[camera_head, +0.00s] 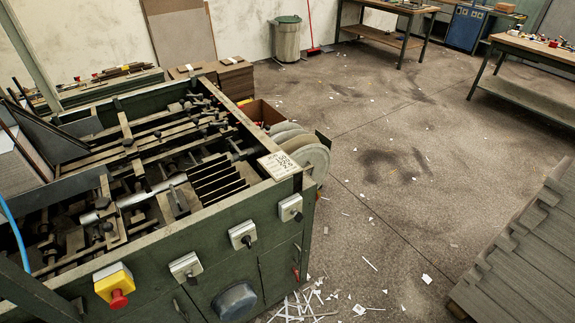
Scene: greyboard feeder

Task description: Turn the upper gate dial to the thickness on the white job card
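A white job card (278,165) with dark print lies on the near right corner of the green feeder machine (150,244). The print is too small to read for certain. I cannot tell which part is the upper gate dial. Grey round discs (312,157) stand at the machine's right side, just right of the card. Three pale boxes with dark knobs sit on the front: a left one (185,267), a middle one (242,235) and a right one (291,208). My gripper is not in view.
A red stop button (118,298) on a yellow box juts from the machine front. Grey slats (530,255) are stacked at the lower right. Paper scraps (300,306) litter the floor. Workbenches (530,52) stand at the back right. The floor (400,200) between is mostly open.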

